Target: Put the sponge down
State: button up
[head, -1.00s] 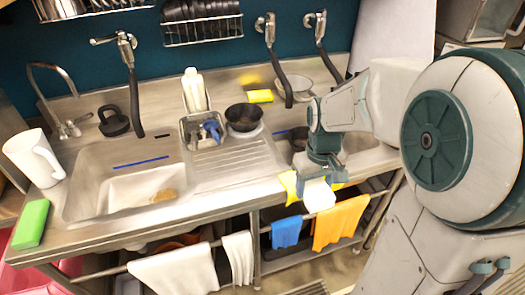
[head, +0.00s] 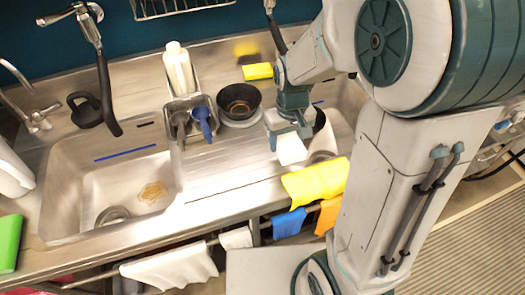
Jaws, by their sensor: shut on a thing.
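My gripper (head: 290,150) is over the counter, between the drainboard and the right basin. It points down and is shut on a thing. A white block shows at its lower end, and I cannot tell whether it is a gripper part or the held thing. No sponge can be made out clearly in the jaws. A yellow sponge-like block (head: 258,71) lies at the back of the counter, apart from the gripper. A green block (head: 8,243) lies at the far left of the counter.
A yellow cloth (head: 318,180) hangs over the front edge close to my gripper. A dark bowl (head: 239,101) stands behind the drainboard (head: 225,165), beside a caddy (head: 188,125) and a bottle (head: 178,68). The left basin (head: 95,180) holds a brown patch. The drainboard is mostly clear.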

jog(key=p, duration=0.1)
send_over(263, 163)
notch_tip(263, 163, down, 4)
jog(key=shift+r, duration=0.1)
jog(key=shift+f+p, duration=0.45)
jog(key=shift+f, duration=1.55)
jog(key=shift+f, duration=0.1)
jog(key=o, duration=1)
jog(key=shift+o, duration=0.2)
